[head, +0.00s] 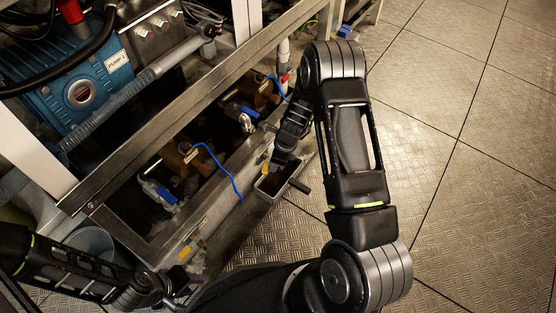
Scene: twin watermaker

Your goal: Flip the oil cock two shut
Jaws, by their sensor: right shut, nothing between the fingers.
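Two valves with blue lever handles sit inside the steel frame. The nearer blue-handled cock (160,192) is at lower left, beside a brass-brown body. The farther blue-handled cock (241,112) is higher and to the right. No readable number shows which one is oil cock two. My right gripper (268,164) hangs down at the frame's outer edge, right of both cocks and apart from them. It is shut and empty; its tips are small and partly hidden. My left gripper (184,279) is low near the frame's front corner, below the nearer cock; its jaws are unclear.
A steel rail (175,110) crosses in front of the cocks. A blue pump (85,80) stands at upper left. A blue cable (222,172) loops near the cocks. Tread-plate floor (460,170) at right is clear.

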